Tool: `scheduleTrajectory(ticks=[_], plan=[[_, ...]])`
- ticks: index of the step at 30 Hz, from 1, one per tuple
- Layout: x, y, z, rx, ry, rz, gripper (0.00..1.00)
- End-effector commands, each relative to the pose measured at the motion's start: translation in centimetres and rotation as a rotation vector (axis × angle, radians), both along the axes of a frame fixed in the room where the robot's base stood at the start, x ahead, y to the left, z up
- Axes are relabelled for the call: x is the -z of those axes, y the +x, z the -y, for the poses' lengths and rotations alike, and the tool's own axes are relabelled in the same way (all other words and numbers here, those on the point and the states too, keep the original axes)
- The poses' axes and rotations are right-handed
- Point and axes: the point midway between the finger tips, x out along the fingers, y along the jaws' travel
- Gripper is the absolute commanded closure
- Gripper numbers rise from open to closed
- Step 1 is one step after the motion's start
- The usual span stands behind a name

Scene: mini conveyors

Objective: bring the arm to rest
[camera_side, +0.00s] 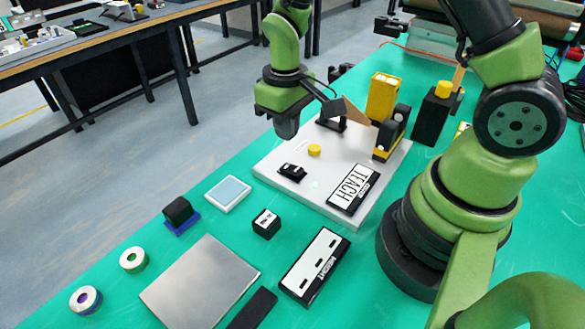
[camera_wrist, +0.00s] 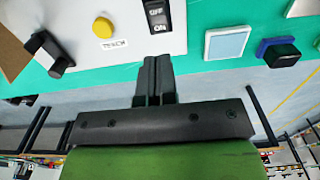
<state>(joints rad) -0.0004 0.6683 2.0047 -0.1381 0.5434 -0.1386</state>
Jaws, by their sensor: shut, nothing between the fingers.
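My gripper (camera_wrist: 154,80) is shut and empty in the wrist view, its two dark fingers pressed together. In the side view my gripper (camera_side: 287,130) hangs in the air at the far edge of the green table (camera_side: 225,165), near the white panel (camera_side: 270,165). In the wrist view the yellow button (camera_wrist: 103,27) and the OFF/ON switch (camera_wrist: 157,15) lie beyond the fingertips.
A light-blue pad (camera_side: 228,194), a black block on a blue base (camera_side: 180,214), a small black cube (camera_side: 266,223), two rings, a metal plate (camera_side: 200,283) and a labelled black plate (camera_side: 314,267) lie on the table. A yellow device (camera_side: 382,97) stands behind the panel.

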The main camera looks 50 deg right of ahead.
Motion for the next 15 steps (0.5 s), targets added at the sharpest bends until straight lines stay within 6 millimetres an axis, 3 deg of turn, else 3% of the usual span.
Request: scheduleTrajectory(ticks=[5,8,11,15], plan=[[-0.1,0.0,0.0,0.002,0.0,0.004,1.0],[-1.5,0.0,-0.1,0.016,0.004,0.029,1.0],[-4.4,-0.3,-0.2,0.051,0.015,0.084,1.0],[-9.9,-1.9,-0.6,0.121,0.047,0.192,1.0]])
